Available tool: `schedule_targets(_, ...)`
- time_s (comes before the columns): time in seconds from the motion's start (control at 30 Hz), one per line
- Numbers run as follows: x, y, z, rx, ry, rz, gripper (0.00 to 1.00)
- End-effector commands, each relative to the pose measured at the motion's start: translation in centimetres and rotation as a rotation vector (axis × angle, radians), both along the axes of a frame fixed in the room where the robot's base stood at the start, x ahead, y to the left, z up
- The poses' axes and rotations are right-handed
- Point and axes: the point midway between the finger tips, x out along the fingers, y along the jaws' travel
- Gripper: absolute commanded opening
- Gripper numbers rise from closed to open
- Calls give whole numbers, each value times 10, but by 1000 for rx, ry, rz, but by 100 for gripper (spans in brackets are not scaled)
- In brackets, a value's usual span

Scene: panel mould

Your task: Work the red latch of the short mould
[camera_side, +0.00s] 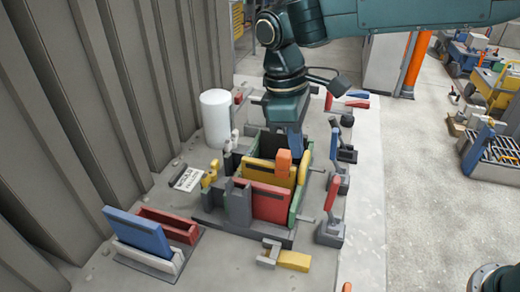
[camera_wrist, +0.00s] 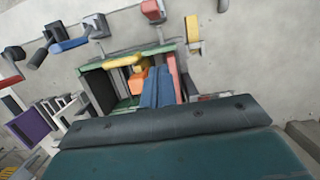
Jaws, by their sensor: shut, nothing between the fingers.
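The mould (camera_side: 297,205) stands in the middle of the side view, with green walls, a red panel (camera_side: 262,202), a yellow panel (camera_side: 288,172) and an orange block (camera_side: 283,160). A red latch handle (camera_side: 333,190) stands upright on a grey base just right of the mould. My gripper (camera_side: 297,148) points down with blue fingers, over the back of the mould and apart from the red latch. In the wrist view my gripper (camera_wrist: 157,88) is shut and empty, with the orange block (camera_wrist: 137,80) beside its fingers. The fingertips' depth inside the mould is unclear.
A blue handle (camera_side: 334,143) stands behind the red latch. A white cylinder (camera_side: 215,117) stands back left. A yellow-and-grey piece (camera_side: 293,261) lies in front.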

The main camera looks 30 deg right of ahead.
Motion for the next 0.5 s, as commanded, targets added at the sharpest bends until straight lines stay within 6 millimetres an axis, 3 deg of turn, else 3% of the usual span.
schedule_targets(0.5,-12,-12,-77,-1,3,-1,0)
